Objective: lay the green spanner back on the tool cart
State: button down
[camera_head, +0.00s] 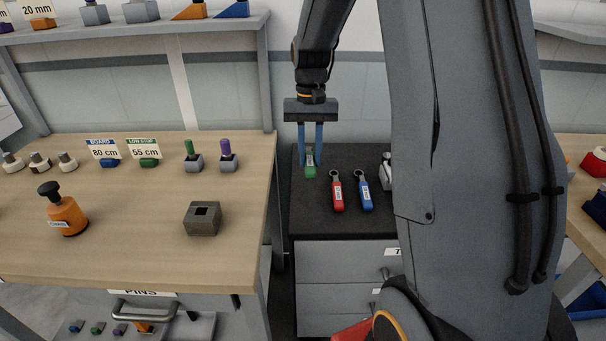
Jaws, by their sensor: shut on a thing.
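My gripper (310,161) points down over the left part of the tool cart's dark top (310,222), its two blue fingers shut on the green spanner (310,172). The fingers hide part of the spanner. I cannot tell whether its lower end touches the cart top or is just above it. A red spanner (337,194) and a blue spanner (364,194) lie on the cart to the right of the green one, side by side, ring ends away from me.
My arm hides the cart's right side; a grey-white object (386,170) shows beside it. A wooden workbench (130,245) stands at left with a grey socket block (202,218), an orange knobbed piece (66,214) and small pins. The cart top's front left is clear.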

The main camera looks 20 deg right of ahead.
aim_at(310, 154)
jog(key=shift+w+d+f, duration=0.15)
jog(key=shift+w+d, duration=0.05)
jog(key=shift+w, duration=0.1)
jog(key=shift+f+p, duration=1.15)
jog(key=shift+f, duration=3.5)
jog(key=shift+f, duration=0.1)
jog(key=c, duration=1.5)
grip_release()
jog(key=shift+c, duration=0.2)
jog(key=r+b, duration=0.1)
jog(key=r, duration=0.3)
jog(key=w+r+b, duration=0.1)
jog(key=r, duration=0.3)
jog(key=r+b, duration=0.1)
jog(key=r, duration=0.2)
jog(key=shift+w+d+r, duration=0.25)
jog(key=shift+d+r, duration=0.1)
jog(key=shift+r, duration=0.05)
jog(key=s+a+f+n, duration=0.1)
jog(key=s+a, duration=0.2)
jog(key=s, duration=0.3)
jog(key=s+a+f+n+t, duration=0.1)
jog(key=s+a+f+n, duration=0.1)
jog(key=s, duration=0.5)
jog(key=s+a+f+n+t, duration=0.1)
jog(key=s+a, duration=0.4)
jog(key=s, duration=0.2)
jog(key=shift+s+f+h, duration=0.25)
jog(key=shift+f+h, duration=0.05)
jog(key=shift+f, duration=0.05)
